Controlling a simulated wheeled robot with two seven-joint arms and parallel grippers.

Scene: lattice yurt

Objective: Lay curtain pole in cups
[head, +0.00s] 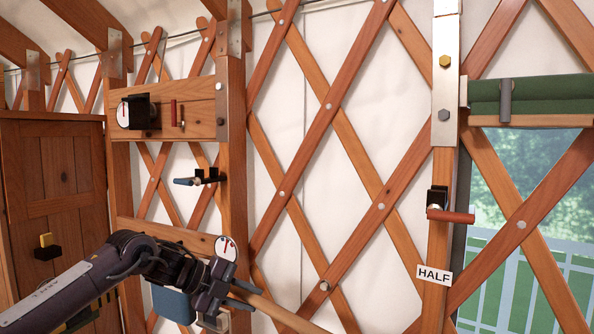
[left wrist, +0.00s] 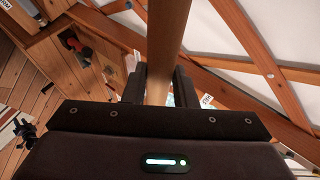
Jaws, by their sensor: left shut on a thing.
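My left gripper (head: 246,295) comes in from the lower left of the head view and is shut on a wooden curtain pole (head: 283,315). The pole slants from the gripper down to the right and leaves the bottom edge of the picture. In the left wrist view the pole (left wrist: 165,40) runs between the two fingers (left wrist: 158,88) and out of the top edge. Black wall fittings stand on the posts, one with a blue handle (head: 187,181) and one with a red-brown handle (head: 450,215). I cannot tell whether any of them is a cup. My right gripper is not in view.
A lattice wall (head: 335,110) crosses the back. A wooden cabinet (head: 55,200) stands at the left, near my left arm. A board (head: 180,105) carries a dial and a red handle. A HALF label (head: 434,275) marks the right post, beside a window with a rolled green blind (head: 545,95).

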